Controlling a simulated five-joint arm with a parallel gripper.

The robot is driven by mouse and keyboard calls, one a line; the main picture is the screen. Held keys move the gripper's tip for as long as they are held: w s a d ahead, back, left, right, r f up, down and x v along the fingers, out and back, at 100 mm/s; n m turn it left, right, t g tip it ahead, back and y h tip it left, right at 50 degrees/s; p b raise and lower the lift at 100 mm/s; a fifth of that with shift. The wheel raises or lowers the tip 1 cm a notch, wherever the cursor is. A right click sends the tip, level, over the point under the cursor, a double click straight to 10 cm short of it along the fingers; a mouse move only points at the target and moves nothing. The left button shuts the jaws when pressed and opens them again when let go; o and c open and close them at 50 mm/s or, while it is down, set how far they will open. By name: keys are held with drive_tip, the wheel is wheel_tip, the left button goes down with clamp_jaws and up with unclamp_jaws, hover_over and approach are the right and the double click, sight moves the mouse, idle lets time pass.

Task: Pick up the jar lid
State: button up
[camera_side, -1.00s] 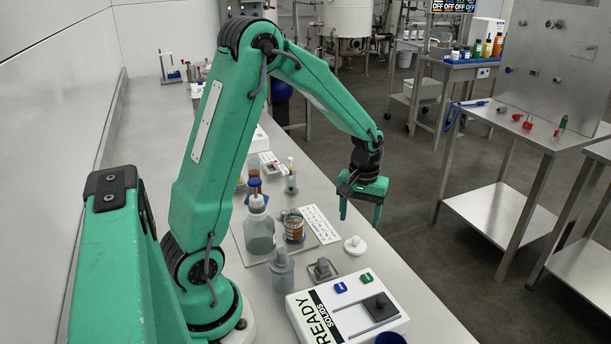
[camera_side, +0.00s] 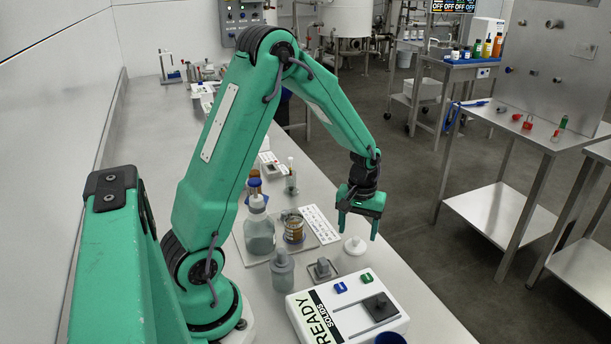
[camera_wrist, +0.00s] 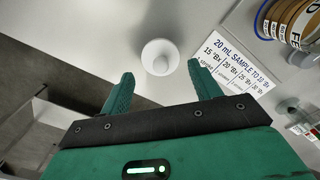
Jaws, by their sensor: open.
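The jar lid appears to be the small white round piece with a raised knob (camera_side: 355,246) on the bench near its right edge. In the wrist view the white lid (camera_wrist: 160,57) lies just beyond the fingertips, roughly centred between them. My gripper (camera_side: 358,226) is open and empty, its two green fingers pointing down above the bench close to the lid. The fingers also show in the wrist view (camera_wrist: 160,80), apart from the lid on either side.
A solids instrument (camera_side: 347,312) stands in front. A tray (camera_side: 318,226) with a grey bottle (camera_side: 259,232) and an amber jar (camera_side: 294,229) is to the left. A printed card (camera_wrist: 235,70) lies beside the lid. The bench edge drops off to the right.

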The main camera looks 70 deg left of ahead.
sight(356, 238)
drive_tip(key=shift+f, duration=1.9)
drive_tip(key=c, duration=0.7)
